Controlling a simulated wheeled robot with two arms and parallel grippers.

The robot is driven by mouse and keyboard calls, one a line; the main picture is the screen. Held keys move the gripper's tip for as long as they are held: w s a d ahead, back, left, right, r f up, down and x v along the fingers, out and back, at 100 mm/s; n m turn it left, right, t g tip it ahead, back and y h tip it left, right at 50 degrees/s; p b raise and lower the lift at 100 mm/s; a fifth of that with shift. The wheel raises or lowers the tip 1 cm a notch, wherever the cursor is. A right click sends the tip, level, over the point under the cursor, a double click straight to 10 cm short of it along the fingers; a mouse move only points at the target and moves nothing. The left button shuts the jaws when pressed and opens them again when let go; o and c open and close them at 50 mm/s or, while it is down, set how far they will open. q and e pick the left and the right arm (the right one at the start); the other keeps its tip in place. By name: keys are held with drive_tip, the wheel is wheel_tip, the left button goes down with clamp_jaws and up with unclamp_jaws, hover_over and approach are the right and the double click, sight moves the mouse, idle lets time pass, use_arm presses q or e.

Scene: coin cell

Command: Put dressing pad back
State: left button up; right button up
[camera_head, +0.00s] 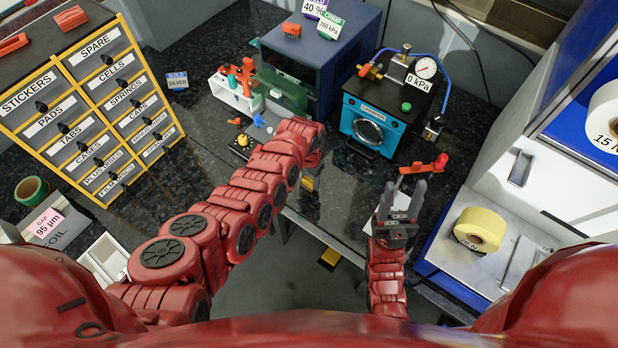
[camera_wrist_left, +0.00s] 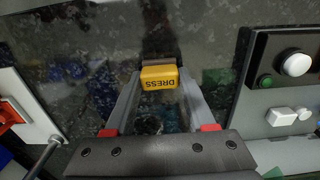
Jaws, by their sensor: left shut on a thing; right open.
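The dressing pad (camera_wrist_left: 159,80) is a small yellow block marked DRESS with a brown part along its far edge. My left gripper (camera_wrist_left: 160,92) is shut on it, with one finger on each side, above a dark speckled surface. In the head view the left arm reaches to the middle of the bench, and its wrist mostly hides the fingers. A small yellow patch just below that wrist may be the pad. My right gripper (camera_head: 403,197) is open and empty, fingers pointing away, near the bench's right front. I cannot tell which spot is the pad's place.
A white rack (camera_head: 235,94) with red tools stands left of a dark blue box (camera_head: 320,55). A teal chamber (camera_head: 373,121) with a gauge stands at centre right. A red-handled tool (camera_head: 425,165) lies beyond my right gripper. A drawer cabinet (camera_head: 85,100) is at left.

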sight(309, 179)
use_arm(q)
drive_tip(key=shift+f, duration=0.15)
drive_tip(key=o, duration=1.2)
drive_tip(key=shift+r, duration=0.2)
drive_tip(key=shift+r, duration=0.1)
drive_tip(key=shift+w+r, duration=0.1)
drive_tip(key=shift+r, duration=0.55)
drive_tip(key=shift+r+b, duration=1.3)
drive_tip(key=shift+r, duration=3.95)
